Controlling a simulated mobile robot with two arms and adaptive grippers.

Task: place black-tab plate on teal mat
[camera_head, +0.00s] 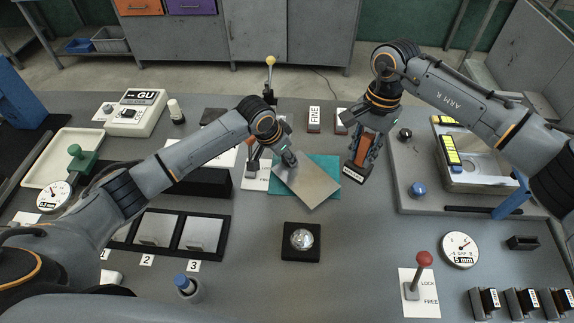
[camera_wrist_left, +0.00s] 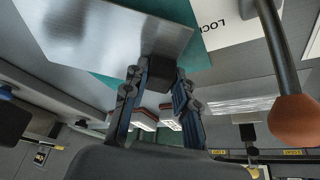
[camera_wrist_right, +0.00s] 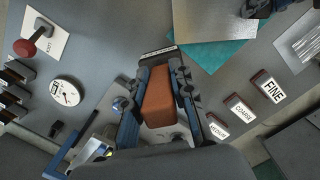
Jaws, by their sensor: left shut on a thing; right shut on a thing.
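A bare metal plate (camera_head: 310,183) lies askew over the teal mat (camera_head: 325,162), its lower corner past the mat's front edge. I cannot tell whether it touches the mat. My left gripper (camera_head: 286,160) is shut on the plate's black tab (camera_wrist_left: 163,74); the plate (camera_wrist_left: 105,32) also fills the top of the left wrist view. My right gripper (camera_head: 368,148) is shut on an orange-brown block (camera_wrist_right: 158,100) with a black labelled base, just right of the mat. The right wrist view shows the plate (camera_wrist_right: 212,20) and the mat (camera_wrist_right: 208,57) too.
A round silver piece on a black base (camera_head: 301,240) sits in front. Blocks labelled FINE (camera_wrist_right: 269,86) and COARSE (camera_wrist_right: 239,107) stand behind. Numbered slots (camera_head: 156,229) hold plates at left.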

